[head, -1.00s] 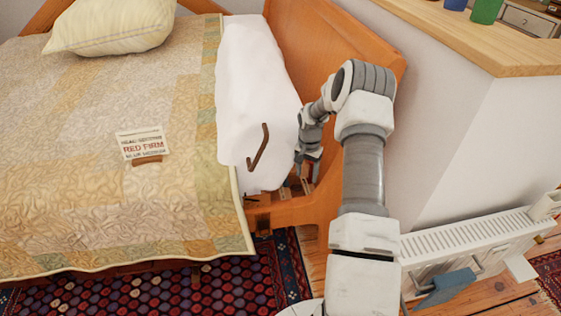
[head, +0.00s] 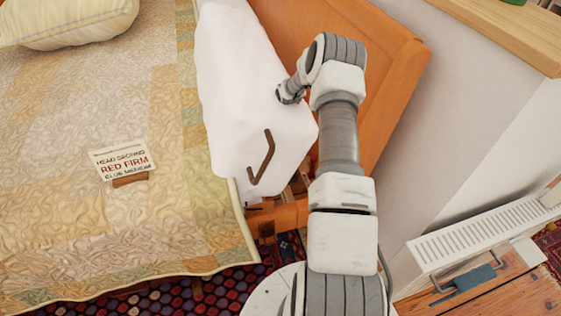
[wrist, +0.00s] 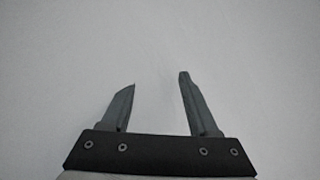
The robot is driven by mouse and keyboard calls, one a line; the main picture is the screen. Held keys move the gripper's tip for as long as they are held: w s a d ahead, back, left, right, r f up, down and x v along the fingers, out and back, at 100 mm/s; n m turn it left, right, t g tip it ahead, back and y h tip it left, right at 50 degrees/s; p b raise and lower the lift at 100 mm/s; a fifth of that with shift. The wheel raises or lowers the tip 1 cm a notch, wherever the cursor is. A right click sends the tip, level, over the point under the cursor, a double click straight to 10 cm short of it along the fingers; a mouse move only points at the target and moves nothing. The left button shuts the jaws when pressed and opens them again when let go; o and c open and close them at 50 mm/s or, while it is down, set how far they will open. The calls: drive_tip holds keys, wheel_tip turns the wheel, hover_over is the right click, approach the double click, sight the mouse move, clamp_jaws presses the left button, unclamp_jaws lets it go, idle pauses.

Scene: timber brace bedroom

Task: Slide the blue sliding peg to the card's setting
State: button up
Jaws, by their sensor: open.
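A white card (head: 122,160) lies on the quilt; its print reads "RED FIRM" in large red letters, with smaller lines that seem to say "HEAD SECOND" and "BLUE MEDIUM". I cannot make out the blue sliding peg in either view. Small wooden parts (head: 299,188) show at the bed's near corner, partly covered by a white padded block and my arm. My gripper (wrist: 158,79) is open and empty in the wrist view, facing a plain white surface. In the head view its fingers are hidden behind the white block.
The white block (head: 235,80) with a brown handle (head: 262,158) stands along the bed's right side, close to my wrist. An orange wooden board (head: 395,75) rises behind my arm. A radiator (head: 480,240) and a wall are at right.

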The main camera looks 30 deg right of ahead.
sight(286, 168)
drive_tip(key=shift+w+f, duration=0.15)
drive_tip(key=shift+w, duration=0.15)
wheel_tip(286, 168, down, 12)
drive_tip(key=b, duration=0.3)
drive_tip(key=shift+b, duration=0.4)
clamp_jaws()
idle(1.0)
